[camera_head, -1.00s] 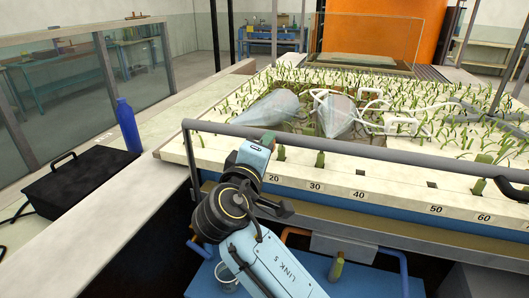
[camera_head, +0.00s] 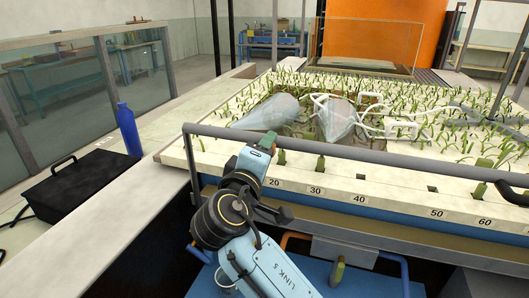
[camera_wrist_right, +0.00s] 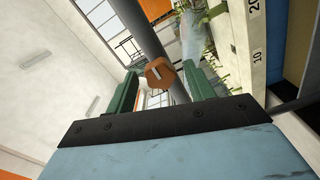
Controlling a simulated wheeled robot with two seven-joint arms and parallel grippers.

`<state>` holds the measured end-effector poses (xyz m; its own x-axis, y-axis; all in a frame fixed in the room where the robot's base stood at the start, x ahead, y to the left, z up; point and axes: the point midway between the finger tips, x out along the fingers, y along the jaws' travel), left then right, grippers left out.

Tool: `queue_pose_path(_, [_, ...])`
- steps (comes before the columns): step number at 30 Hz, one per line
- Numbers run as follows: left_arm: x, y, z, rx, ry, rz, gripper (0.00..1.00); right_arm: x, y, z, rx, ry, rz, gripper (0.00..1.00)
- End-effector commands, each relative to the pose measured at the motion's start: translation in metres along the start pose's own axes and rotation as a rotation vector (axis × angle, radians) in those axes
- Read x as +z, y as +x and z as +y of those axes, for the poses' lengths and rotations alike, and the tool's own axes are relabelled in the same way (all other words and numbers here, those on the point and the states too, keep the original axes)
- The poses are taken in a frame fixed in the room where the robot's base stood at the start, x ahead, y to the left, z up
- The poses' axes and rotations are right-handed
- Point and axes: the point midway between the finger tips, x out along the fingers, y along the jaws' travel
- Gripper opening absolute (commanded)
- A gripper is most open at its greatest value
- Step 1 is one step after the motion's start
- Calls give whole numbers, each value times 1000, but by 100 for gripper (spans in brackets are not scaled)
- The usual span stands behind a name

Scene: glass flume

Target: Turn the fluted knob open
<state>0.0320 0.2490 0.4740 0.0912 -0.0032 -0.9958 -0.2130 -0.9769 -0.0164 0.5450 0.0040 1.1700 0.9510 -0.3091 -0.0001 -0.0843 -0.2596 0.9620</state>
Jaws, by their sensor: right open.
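In the right wrist view, the fluted knob (camera_wrist_right: 158,72) is orange with a pale line on its face. It sits in front of a grey rail or pipe. My right gripper (camera_wrist_right: 160,84) has two green fingers standing apart, one on each side of the knob in the picture. I see a gap on both sides and cannot tell how far beyond the tips the knob is. My left gripper is not in view.
The grey rail (camera_head: 345,152) runs along the flume's front edge above a numbered pale ledge (camera_head: 395,190). Green stubs stand on the ledge. A blue bottle (camera_head: 128,130) and a black box (camera_head: 80,185) stand on the left counter. Plants and clear cones lie behind.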

Motion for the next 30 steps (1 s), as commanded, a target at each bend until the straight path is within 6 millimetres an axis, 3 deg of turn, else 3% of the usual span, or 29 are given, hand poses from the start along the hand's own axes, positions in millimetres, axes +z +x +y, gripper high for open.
queue_pose_path(18, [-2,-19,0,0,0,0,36,-1,-116,1,-3,2,2,53])
queue_pose_path(24, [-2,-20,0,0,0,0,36,0,-130,1,-1,2,1,53])
queue_pose_path(30, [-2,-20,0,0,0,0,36,0,-131,1,0,2,1,53])
